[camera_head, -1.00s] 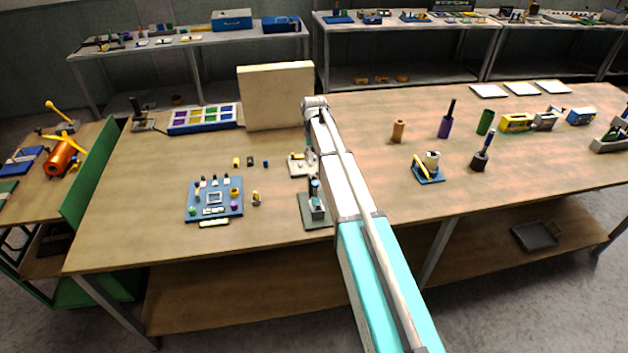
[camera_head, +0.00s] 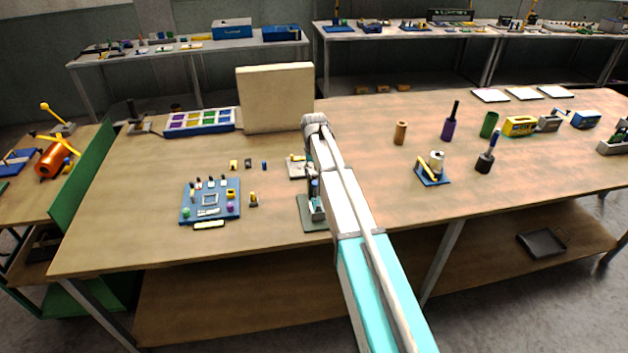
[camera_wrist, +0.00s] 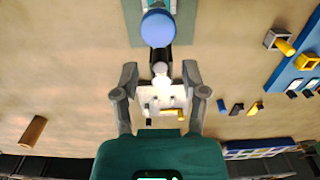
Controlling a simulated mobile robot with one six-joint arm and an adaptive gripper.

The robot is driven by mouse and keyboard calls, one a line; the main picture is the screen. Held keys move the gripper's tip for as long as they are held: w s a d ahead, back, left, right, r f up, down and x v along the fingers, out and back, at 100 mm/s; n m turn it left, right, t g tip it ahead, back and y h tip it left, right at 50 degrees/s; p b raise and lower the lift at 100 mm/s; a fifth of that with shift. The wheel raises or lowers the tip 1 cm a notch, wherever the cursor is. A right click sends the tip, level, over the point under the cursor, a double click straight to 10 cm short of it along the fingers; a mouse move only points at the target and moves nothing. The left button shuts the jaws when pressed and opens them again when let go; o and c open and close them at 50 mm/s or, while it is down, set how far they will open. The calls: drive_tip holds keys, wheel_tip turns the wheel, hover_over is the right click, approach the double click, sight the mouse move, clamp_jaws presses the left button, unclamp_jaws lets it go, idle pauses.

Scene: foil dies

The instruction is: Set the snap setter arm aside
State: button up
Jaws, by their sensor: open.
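The snap setter stands on a green base (camera_head: 307,222) near the front of the bench, partly hidden behind my arm in the head view. In the wrist view its green base (camera_wrist: 131,22) is at the top edge, with a round blue knob (camera_wrist: 158,28) over it. A dark arm with a pale rounded end (camera_wrist: 161,72) reaches from there down between my fingers. My gripper (camera_wrist: 160,68) is open, one finger on each side of this end, with a visible gap on both sides.
A white plate (camera_wrist: 172,98) with small yellow and dark parts lies below my fingers. A blue board (camera_head: 187,213) with small parts lies left, and a tan upright panel (camera_head: 275,97) stands behind. A brown cylinder (camera_head: 400,133) stands right.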

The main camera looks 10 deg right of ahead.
drive_tip(key=shift+f+b, duration=0.5)
drive_tip(key=shift+f, duration=0.25)
clamp_jaws()
